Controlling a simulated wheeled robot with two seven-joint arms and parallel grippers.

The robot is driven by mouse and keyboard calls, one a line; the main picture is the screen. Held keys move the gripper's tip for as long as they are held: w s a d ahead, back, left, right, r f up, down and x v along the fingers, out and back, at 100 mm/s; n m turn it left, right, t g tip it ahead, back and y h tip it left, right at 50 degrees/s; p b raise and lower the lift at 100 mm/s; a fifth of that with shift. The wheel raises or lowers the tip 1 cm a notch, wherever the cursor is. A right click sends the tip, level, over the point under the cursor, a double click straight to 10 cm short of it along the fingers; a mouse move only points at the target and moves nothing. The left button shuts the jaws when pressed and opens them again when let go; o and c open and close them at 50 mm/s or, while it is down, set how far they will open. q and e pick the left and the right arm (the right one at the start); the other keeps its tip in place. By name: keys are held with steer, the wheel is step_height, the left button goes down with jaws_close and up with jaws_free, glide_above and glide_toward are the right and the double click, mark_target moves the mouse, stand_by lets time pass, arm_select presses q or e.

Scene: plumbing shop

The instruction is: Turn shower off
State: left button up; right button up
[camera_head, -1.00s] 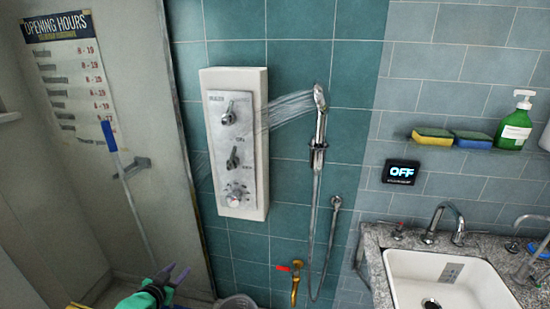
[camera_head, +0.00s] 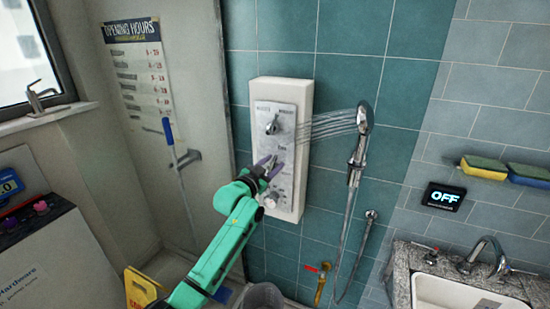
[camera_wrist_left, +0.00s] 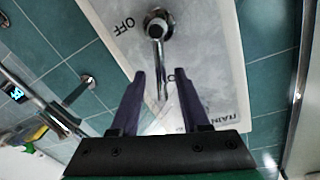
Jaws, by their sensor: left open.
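The shower panel (camera_head: 306,188) is a white box on the teal wall with a grey faceplate. Its upper lever (camera_head: 272,124) is in clear view; the gripper partly covers the middle control, and a round knob (camera_head: 271,200) sits below. Water sprays from the chrome shower head (camera_head: 364,116) toward the panel. My left gripper (camera_head: 270,166) is open and empty in front of the panel's middle. In the left wrist view, a chrome lever (camera_wrist_left: 158,55) beside an upside-down "OFF" label appears between the open fingers; I cannot tell whether they touch it. My right gripper is out of view.
A hose (camera_head: 347,235) and red-handled tap (camera_head: 318,270) are right of the panel. A sink (camera_head: 450,292), sponges (camera_head: 484,168) and a display (camera_head: 443,196) reading "OFF" are farther right. A blue-handled pole (camera_head: 173,150) stands left; a bucket (camera_head: 262,296) is below.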

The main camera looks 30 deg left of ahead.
arm_select(q)
steer(key=shift+w+a+f, duration=0.1)
steer(key=shift+w, duration=0.6)
jaws_close()
stand_by(0.9)
